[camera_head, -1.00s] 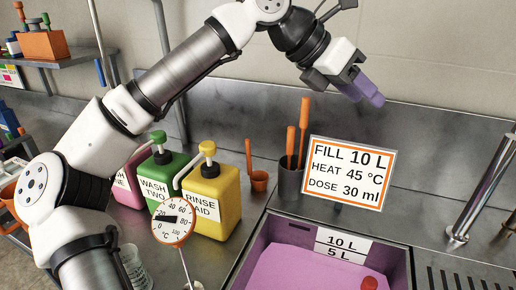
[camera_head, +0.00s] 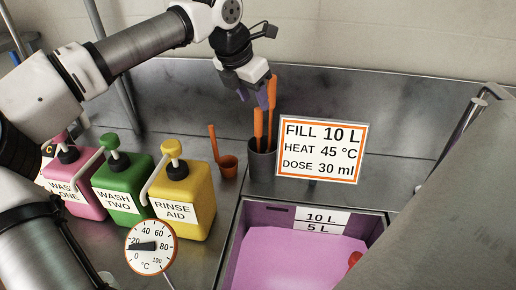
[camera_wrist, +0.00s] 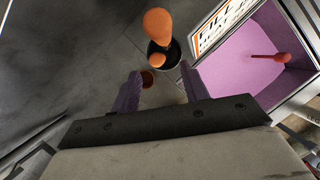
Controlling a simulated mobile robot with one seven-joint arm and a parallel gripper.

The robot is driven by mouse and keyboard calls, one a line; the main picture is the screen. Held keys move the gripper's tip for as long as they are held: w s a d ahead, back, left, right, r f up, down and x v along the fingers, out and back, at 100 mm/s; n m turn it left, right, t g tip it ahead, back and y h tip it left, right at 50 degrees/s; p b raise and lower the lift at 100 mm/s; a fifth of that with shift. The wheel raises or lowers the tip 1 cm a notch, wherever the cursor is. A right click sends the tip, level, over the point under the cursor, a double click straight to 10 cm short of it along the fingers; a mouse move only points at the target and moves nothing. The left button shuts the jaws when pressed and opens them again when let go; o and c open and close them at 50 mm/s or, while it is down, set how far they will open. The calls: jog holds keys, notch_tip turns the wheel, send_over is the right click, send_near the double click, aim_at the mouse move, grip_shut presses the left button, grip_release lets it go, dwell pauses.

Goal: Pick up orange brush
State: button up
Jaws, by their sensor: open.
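Two orange handles stand upright in a dark grey cup (camera_head: 262,165) at the back of the counter, a taller one (camera_head: 272,92) and a shorter one (camera_head: 258,122). Their lower ends are hidden in the cup, so I cannot tell which is the brush. In the wrist view the handles appear end-on, a large orange end (camera_wrist: 157,24) and a smaller one (camera_wrist: 157,61). My gripper (camera_head: 254,96) is open, its purple fingers above the cup and close to the handle tops. In the wrist view the gripper (camera_wrist: 160,72) has nothing between its fingertips that it grips.
A sign (camera_head: 321,150) stands just right of the cup. A small orange cup (camera_head: 229,166) with a handle stands left. Pink, green and yellow (camera_head: 183,202) bottles and a dial thermometer (camera_head: 151,247) are further left. A tank (camera_head: 240,262) of pink liquid lies in front.

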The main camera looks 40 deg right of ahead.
aim_at(256, 110)
jog(key=shift+w+p+x, duration=0.2)
jog(key=shift+p+x, duration=0.85)
jog(key=shift+x, duration=1.75)
jog(key=shift+a, duration=0.1)
jog(key=shift+c, duration=0.2)
grip_shut()
